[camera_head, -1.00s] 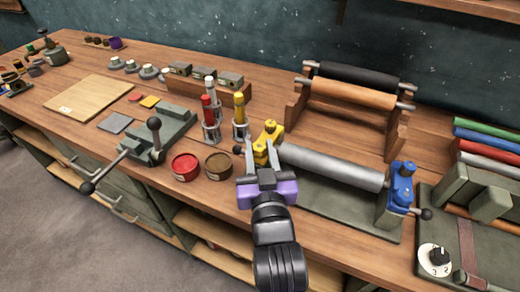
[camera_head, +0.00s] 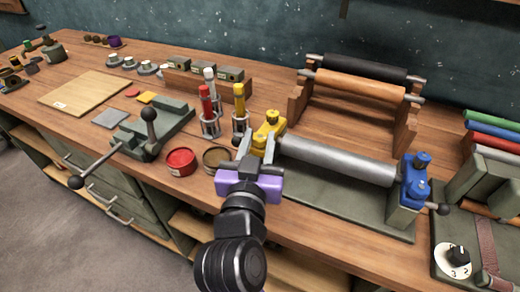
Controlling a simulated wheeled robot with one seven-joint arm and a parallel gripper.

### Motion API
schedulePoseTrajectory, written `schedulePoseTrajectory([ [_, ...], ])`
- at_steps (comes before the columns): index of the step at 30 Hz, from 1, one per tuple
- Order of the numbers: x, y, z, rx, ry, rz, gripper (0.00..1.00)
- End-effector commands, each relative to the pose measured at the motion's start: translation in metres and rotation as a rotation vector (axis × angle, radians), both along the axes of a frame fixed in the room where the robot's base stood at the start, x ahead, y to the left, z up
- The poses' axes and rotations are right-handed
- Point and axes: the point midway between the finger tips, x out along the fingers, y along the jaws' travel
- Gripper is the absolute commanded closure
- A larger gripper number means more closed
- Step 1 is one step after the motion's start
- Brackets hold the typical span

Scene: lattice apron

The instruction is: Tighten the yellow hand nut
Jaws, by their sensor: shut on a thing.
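The yellow hand nut (camera_head: 257,142) is at the near side of the yellow end block (camera_head: 268,129), at the left end of the grey roller (camera_head: 335,158). A second yellow knob (camera_head: 272,116) tops the block's far side. My gripper (camera_head: 257,147), with a purple body, reaches in from the front, with one finger on each side of the near nut. It is shut on this nut; the fingers hide part of it. The blue end block (camera_head: 404,194) at the roller's right end carries two blue knobs.
Red (camera_head: 180,161) and brown (camera_head: 217,157) tins stand just left of my gripper. Red and yellow tubes (camera_head: 240,108) stand behind them. A lever clamp (camera_head: 150,135) is farther left, and a rack with two rollers (camera_head: 350,90) stands behind.

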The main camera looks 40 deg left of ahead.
Motion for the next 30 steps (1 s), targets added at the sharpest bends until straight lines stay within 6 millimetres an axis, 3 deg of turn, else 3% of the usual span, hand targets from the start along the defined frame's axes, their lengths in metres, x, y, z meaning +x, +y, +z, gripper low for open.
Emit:
schedulePoseTrajectory([
  [8, -0.002, 0.004, -0.009, 0.003, 0.000, -0.173, 1.00],
  [30, -0.001, 0.014, -0.003, -0.001, -0.001, -0.812, 1.00],
])
